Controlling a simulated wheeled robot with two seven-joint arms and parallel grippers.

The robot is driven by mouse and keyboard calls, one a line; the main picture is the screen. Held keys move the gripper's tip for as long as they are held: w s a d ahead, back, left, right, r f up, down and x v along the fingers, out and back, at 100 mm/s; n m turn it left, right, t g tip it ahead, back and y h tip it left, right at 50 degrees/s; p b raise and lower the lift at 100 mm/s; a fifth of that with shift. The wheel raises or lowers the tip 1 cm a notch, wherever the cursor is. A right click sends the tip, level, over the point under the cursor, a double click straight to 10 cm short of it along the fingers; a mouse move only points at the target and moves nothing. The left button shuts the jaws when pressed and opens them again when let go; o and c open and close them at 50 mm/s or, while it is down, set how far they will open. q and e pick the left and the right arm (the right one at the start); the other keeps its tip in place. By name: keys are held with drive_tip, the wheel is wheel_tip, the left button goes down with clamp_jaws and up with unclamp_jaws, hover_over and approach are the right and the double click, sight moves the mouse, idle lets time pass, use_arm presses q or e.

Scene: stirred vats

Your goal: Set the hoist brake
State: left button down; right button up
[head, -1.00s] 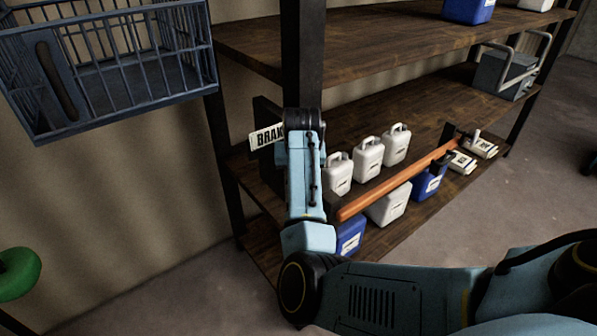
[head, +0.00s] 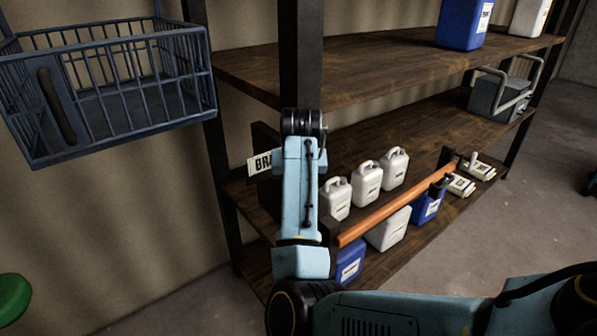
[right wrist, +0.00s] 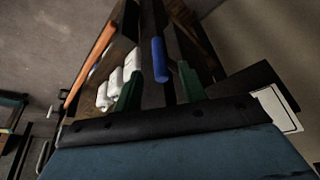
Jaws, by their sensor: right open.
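A white sign (head: 262,163) with "BRA" readable stands by the shelf's left post in the head view; my right arm covers the rest. The sign's pale plate (right wrist: 278,108) also shows at the right of the right wrist view. A blue handle-like bar (right wrist: 159,60) appears there between the green fingers of my right gripper (right wrist: 160,86). The fingers are open, one on each side of it in the picture; I cannot tell whether they touch it. In the head view my right gripper is hidden behind my arm. My left gripper is not in view.
A wire basket (head: 110,88) hangs at the upper left. The wooden shelf (head: 400,75) holds white jugs (head: 366,176), blue containers (head: 349,264) and a grey box (head: 497,98). An orange bar (head: 395,204) runs along its front. A green rounded thing (head: 12,298) is at lower left.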

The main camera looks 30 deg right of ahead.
drive_tip(key=v, duration=0.7)
drive_tip(key=shift+f, duration=0.1)
